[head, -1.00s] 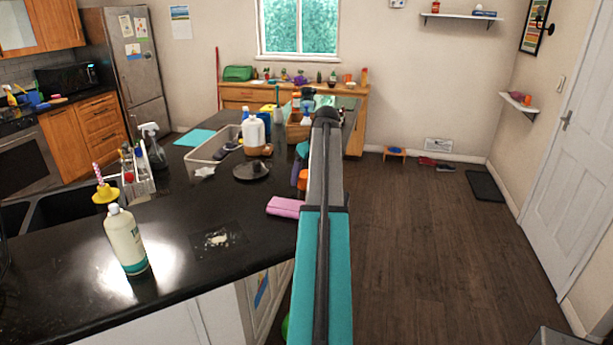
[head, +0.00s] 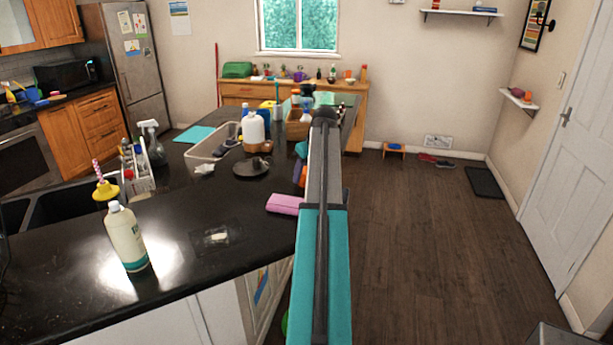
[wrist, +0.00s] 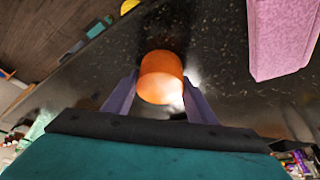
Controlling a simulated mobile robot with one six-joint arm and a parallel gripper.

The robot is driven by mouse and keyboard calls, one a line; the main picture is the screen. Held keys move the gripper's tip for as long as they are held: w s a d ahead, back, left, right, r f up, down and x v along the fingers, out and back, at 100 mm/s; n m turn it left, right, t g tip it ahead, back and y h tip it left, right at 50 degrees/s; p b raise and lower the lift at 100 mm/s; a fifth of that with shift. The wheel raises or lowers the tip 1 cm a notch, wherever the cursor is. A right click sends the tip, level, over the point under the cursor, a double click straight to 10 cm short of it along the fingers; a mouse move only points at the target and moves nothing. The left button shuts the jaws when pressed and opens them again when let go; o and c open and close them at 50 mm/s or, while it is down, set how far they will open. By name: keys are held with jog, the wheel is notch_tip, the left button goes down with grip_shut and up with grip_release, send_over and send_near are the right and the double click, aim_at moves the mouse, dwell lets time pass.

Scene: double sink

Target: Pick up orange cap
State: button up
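The orange cap (wrist: 160,78) is a short, rounded orange cylinder over the dark speckled counter in the wrist view. My gripper (wrist: 160,82) is open, with one purple finger on each side of the cap near the fingertips. I cannot tell whether either finger touches it. In the head view my own arm hides the gripper. An orange patch (head: 298,173) shows at the left edge of my arm there, and I cannot tell if it is the cap.
A pink block (wrist: 283,35) lies right of the cap in the wrist view; it also shows in the head view (head: 284,204). Open floor (head: 430,240) lies right.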

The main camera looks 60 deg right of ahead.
jog(key=shift+r, duration=0.15)
jog(key=shift+c, duration=0.2)
jog(key=shift+r+b, duration=0.95)
jog(key=shift+r, duration=0.55)
jog(key=s+a+b, duration=0.1)
jog(key=s+a, duration=0.2)
jog(key=s+a+r+b, duration=0.1)
jog(key=s+a, duration=0.2)
jog(key=s, duration=0.1)
jog(key=s+a+b, duration=0.2)
jog(key=s+a, duration=0.1)
jog(key=s, duration=0.1)
jog(key=shift+a+r, duration=0.25)
jog(key=shift+a, duration=0.1)
jog(key=shift+s+a+r, duration=0.1)
jog(key=shift+s+a, duration=0.3)
jog(key=shift+s, duration=0.1)
